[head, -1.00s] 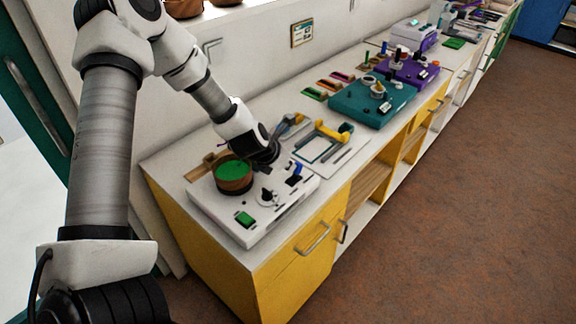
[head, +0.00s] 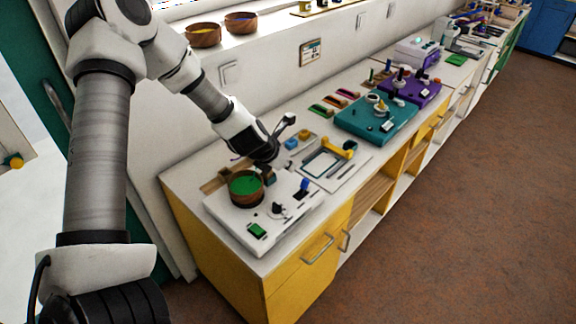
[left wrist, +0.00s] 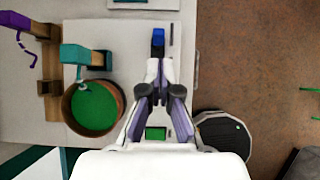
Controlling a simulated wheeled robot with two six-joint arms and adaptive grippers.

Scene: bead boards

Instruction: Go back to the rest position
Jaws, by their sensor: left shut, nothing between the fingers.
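My left gripper (left wrist: 162,72) points down over the white board in the left wrist view, its fingers together and empty. In the head view the left gripper (head: 268,165) is above the back part of the white board (head: 236,222), partly hidden by its own wrist. A round wooden bowl with a green inside (head: 245,187) sits on that board beside the gripper; it also shows in the left wrist view (left wrist: 95,107). A blue piece (head: 305,186) stands on the board to the right, and in the left wrist view it shows just beyond the fingertips (left wrist: 158,38). My right gripper is not in view.
Further along the counter are a teal board (head: 376,121) and a purple board (head: 411,88). A tray with a yellow handle (head: 325,163) lies just past the white board. Two bowls stand on the ledge (head: 262,30). The brown floor (head: 480,190) at the right is clear.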

